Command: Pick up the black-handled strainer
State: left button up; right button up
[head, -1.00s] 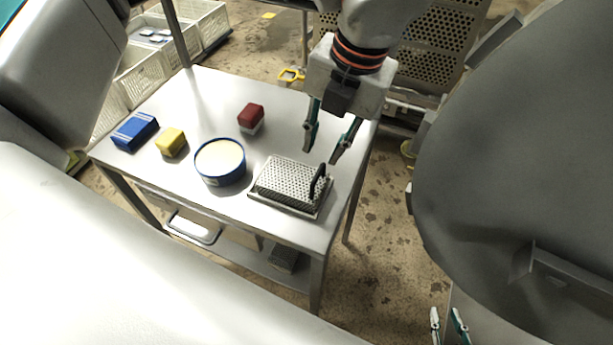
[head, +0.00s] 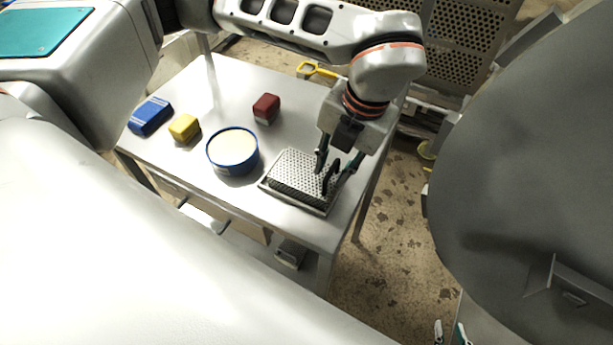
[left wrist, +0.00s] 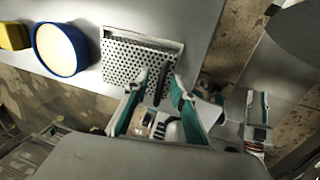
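The strainer is a perforated metal tray (head: 296,172) with an upright black handle (head: 331,176) at its right end, near the right edge of the table. It also shows in the left wrist view (left wrist: 128,62). My left gripper (head: 333,182) is low over that end. Its fingers are apart, one on each side of the black handle, which shows between the fingertips in the left wrist view (left wrist: 160,82). I cannot tell whether either finger touches it. My right gripper (head: 451,333) is at the bottom right of the head view, empty, fingers apart.
A blue-rimmed round tub (head: 232,152) stands just left of the strainer. A red block (head: 266,107), a yellow block (head: 184,128) and a blue box (head: 151,117) are farther off on the table (head: 225,88). A large grey rounded body (head: 530,150) stands to the right.

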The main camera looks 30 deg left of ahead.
pick_arm(q)
grip_shut()
jog(key=shift+r, duration=0.1)
notch_tip(320, 180, up, 20)
jog(key=p, duration=0.1)
jog(key=shift+p, duration=0.3)
dwell(0.4)
